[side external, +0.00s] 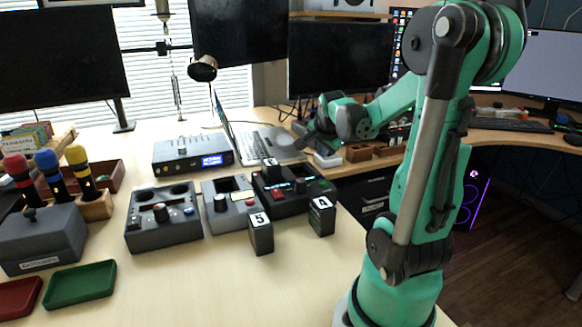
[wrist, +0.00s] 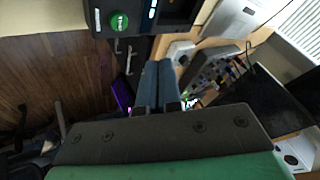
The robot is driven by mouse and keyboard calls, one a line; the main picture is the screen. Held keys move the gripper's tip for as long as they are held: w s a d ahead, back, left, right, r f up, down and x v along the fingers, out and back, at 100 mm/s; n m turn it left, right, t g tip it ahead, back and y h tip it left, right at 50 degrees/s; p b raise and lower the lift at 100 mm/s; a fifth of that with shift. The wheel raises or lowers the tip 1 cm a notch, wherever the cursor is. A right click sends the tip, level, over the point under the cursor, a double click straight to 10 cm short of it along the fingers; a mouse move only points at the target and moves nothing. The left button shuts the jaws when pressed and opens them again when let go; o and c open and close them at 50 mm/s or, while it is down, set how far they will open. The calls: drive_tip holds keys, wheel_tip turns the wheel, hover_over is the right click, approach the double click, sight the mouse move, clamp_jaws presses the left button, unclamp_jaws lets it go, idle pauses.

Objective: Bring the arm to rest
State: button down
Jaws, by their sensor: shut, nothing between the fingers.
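My gripper (side external: 308,139) is held out to the left of my green arm, above the back right part of the light table (side external: 300,290). In the side external view it is small and dark against the clutter behind it. In the wrist view my gripper (wrist: 158,64) shows two blue-grey fingers side by side, closed together with nothing between them. Below the fingers, the wrist view shows a wooden floor (wrist: 45,85) and the dark device's edge with a green button (wrist: 119,21).
Dark device (side external: 290,188), grey boxes (side external: 163,216) and numbered blocks (side external: 261,233) (side external: 321,216) stand mid-table. A laptop (side external: 262,143) is behind them. Batteries box (side external: 42,240), green tray (side external: 80,284) and several coloured-top torches (side external: 80,170) are left. The table's front middle is clear.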

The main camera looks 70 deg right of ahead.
drive_tip(key=w+a+n+t+y, duration=0.1)
drive_tip(key=w+a+n, duration=0.1)
drive_tip(key=a+n, duration=0.2)
drive_tip(key=w+a+r+n+t+y, duration=0.1)
drive_tip(key=w+a+n, duration=0.2)
drive_tip(key=a, duration=0.4)
drive_tip(key=w+a+n+t+y, duration=0.1)
drive_tip(key=w+a+n, duration=0.2)
drive_tip(key=a+n, duration=0.2)
drive_tip(key=shift+a+r, duration=0.2)
drive_tip(key=shift+a, duration=0.15)
drive_tip(key=s+a+n+t+y, duration=0.1)
drive_tip(key=a+n+y, duration=0.2)
drive_tip(key=a+n, duration=0.7)
drive_tip(key=a, duration=0.3)
drive_tip(key=shift+f+y, duration=0.2)
drive_tip(key=shift+y, duration=0.2)
drive_tip(key=shift+s+a, duration=0.1)
